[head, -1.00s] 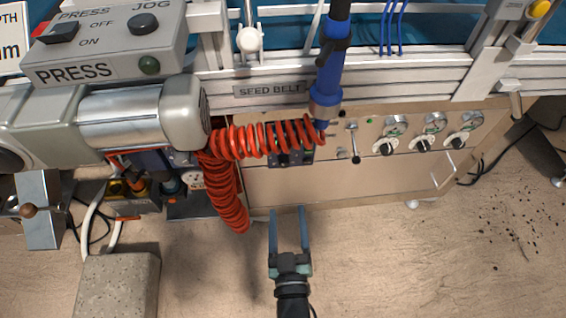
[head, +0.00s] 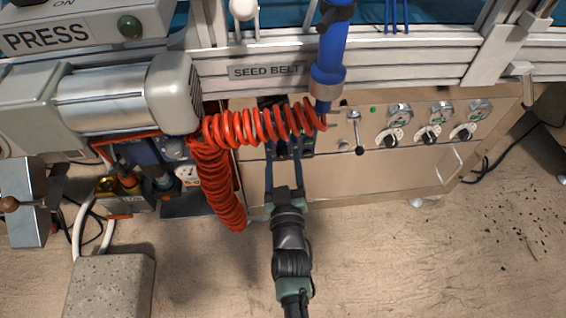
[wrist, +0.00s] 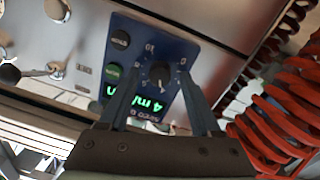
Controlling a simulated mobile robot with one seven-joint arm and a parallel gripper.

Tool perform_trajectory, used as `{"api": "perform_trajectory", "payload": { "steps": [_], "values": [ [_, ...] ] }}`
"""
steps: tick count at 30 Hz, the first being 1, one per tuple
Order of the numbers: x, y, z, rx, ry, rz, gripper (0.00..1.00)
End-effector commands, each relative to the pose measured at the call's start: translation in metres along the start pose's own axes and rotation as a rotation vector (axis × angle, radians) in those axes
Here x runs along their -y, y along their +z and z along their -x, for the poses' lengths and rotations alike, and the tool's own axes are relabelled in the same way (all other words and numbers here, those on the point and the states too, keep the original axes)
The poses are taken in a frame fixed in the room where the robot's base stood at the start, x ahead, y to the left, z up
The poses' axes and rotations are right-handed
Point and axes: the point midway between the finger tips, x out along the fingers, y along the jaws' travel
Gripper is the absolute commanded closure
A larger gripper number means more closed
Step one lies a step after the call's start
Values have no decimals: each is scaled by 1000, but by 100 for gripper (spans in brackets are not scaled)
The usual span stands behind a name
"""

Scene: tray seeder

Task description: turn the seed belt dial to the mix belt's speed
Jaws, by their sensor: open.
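The seed belt dial (wrist: 160,74), a black round knob with a pale pointer mark, sits on a blue control box (wrist: 150,38) in the wrist view. A green display (wrist: 150,103) on the box appears upside down and reads about "4 m", its end hidden by a finger. My gripper (wrist: 160,78) is open, a finger on either side of the dial; whether they touch it I cannot tell. In the head view my gripper (head: 283,150) reaches the cabinet front under the SEED BELT sign (head: 265,72). The red hose hides much of the box there. No mix belt reading is legible.
A coiled red hose (head: 235,130) crosses just above my fingers and hangs to their left; it is close at the right in the wrist view (wrist: 275,135). A lever (head: 357,135) and several gauges with knobs (head: 392,137) are to the right. The floor in front is mostly open.

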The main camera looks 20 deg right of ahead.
Motion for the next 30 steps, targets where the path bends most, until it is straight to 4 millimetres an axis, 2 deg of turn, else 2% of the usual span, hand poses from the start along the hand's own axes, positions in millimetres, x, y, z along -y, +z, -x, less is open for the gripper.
{"api": "perform_trajectory", "payload": {
  "steps": [3, 14, 23, 30],
  "values": [
    [0, 0, 0, 0, 0, 0, 35],
    [0, 0, 0, -1, 0, 0, 100],
    [0, 0, 0, -1, 0, -9, 100],
    [0, -1, 0, 2, -1, -94, 100]
  ]
}}
